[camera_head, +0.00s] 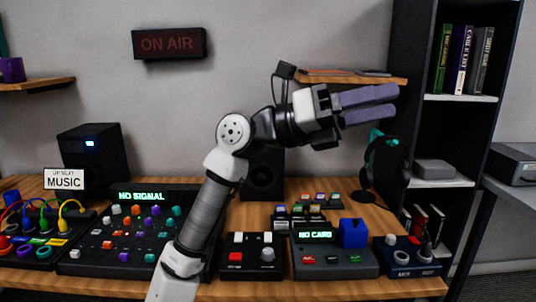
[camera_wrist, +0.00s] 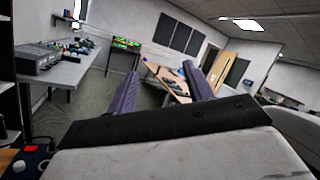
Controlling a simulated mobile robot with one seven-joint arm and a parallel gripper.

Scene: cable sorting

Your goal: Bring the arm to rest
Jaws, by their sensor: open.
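My arm rises from the lower middle of the head view and bends to the right above the desk. My gripper (camera_head: 396,104) is held in the air at the upper right, in front of a wall shelf, with its purple fingers pointing right. The fingers are apart with nothing between them. In the wrist view, the two purple fingers of my gripper (camera_wrist: 158,84) stand well apart, and the room shows between them.
A speaker (camera_head: 263,174) stands behind my arm.

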